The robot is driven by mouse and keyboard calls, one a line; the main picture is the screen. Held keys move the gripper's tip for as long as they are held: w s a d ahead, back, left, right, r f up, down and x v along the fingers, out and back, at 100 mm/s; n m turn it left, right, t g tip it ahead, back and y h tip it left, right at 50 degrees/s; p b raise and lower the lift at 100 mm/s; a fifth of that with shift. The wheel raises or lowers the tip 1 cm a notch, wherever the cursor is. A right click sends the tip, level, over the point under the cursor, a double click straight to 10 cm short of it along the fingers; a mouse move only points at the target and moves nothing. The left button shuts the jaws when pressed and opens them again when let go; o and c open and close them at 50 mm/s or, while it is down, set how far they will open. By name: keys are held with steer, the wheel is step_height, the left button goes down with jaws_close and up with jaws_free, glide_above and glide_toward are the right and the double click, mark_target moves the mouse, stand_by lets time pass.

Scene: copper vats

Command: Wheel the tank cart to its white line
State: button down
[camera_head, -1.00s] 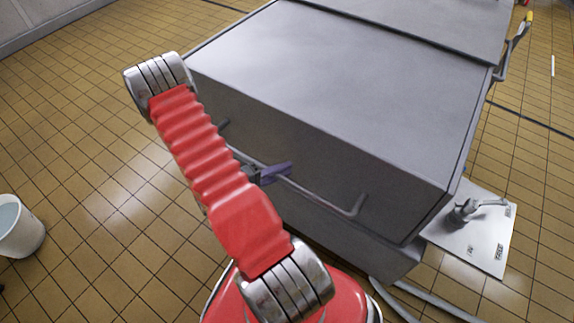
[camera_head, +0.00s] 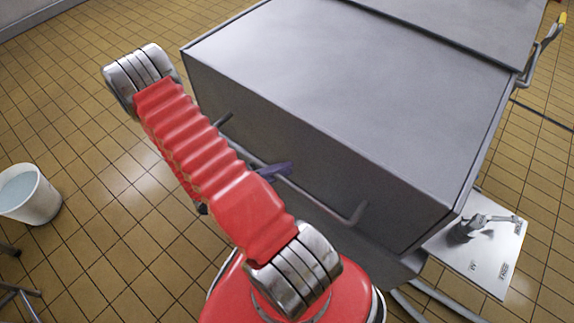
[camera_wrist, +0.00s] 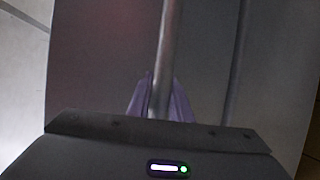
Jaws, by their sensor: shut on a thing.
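The tank cart (camera_head: 350,75) is a large grey metal box that fills the middle and right of the head view. A grey bar handle (camera_head: 338,216) runs along its near side. My gripper (camera_head: 277,169), with purple fingers, is shut on this handle, partly hidden behind my red arm. In the wrist view the purple fingers of my gripper (camera_wrist: 160,98) close around the handle bar (camera_wrist: 168,50), with the cart's grey side behind. The cart's wheels are hidden, and no white line is clearly seen now.
A white bucket (camera_head: 30,195) of pale liquid stands on the tiled floor at the left. Dark metal legs (camera_head: 18,290) show at the lower left edge. A white plate with a metal valve (camera_head: 468,228) lies at the cart's right. Tiled floor at the left is open.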

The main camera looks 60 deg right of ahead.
steer(key=shift+s+a+f, duration=0.1)
steer(key=shift+s+f, duration=0.1)
steer(key=shift+f, duration=0.05)
steer(key=c, duration=1.9)
jaws_free()
steer(key=shift+c, duration=0.2)
steer(key=o, duration=0.3)
steer(key=shift+w+r, duration=0.1)
steer(key=v, duration=1.3)
steer(key=shift+w+a, duration=0.25)
steer(key=shift+a, duration=0.05)
steer(key=shift+n, duration=0.3)
